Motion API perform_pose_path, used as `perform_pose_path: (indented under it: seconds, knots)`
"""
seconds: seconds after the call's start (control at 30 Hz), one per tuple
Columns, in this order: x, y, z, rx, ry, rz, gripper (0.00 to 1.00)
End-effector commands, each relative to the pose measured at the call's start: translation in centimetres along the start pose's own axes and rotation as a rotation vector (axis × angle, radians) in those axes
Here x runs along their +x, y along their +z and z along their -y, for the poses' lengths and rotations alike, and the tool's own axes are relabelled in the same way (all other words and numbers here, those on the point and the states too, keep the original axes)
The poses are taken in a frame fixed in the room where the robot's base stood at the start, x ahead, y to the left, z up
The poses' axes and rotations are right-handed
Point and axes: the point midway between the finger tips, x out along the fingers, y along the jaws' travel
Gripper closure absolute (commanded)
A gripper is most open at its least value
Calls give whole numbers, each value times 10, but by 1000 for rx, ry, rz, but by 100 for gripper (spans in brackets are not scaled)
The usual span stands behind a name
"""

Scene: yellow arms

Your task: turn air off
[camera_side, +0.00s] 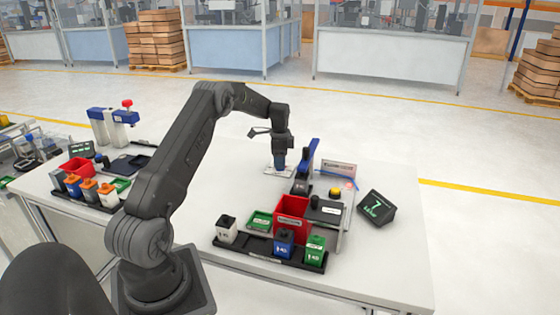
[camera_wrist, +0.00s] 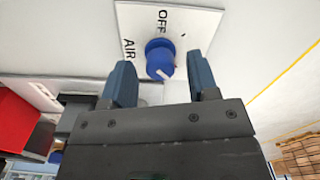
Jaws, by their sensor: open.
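A white plate (camera_wrist: 207,22) in the wrist view carries the printed words OFF and AIR, and it also shows under my gripper in the side view (camera_side: 269,171). A round blue knob (camera_wrist: 159,55) stands on the plate. A white mark on the knob points toward the lower right of the wrist picture, away from the word OFF. My gripper (camera_wrist: 159,64) is open, with one blue finger to each side of the knob; I cannot tell whether they touch it. In the side view my gripper (camera_side: 279,160) points down over the plate and hides the knob.
A blue upright lever device (camera_side: 309,158) stands close to the right of my gripper. A red bin (camera_side: 291,213), labelled containers (camera_side: 284,243) and a dark display showing 7 (camera_side: 376,207) are nearer the front. The white table top (camera_side: 388,265) is clear at the front right.

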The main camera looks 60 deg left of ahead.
Motion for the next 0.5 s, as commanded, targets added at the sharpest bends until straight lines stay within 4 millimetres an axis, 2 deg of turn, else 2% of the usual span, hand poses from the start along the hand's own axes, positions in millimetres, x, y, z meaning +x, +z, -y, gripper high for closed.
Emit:
perform_pose_path:
  seconds: [0.1,0.37,0.5]
  knots:
    - [6,0,0,0,1,0,46]
    - [7,0,0,0,1,0,46]
    - [6,0,0,0,0,0,58]
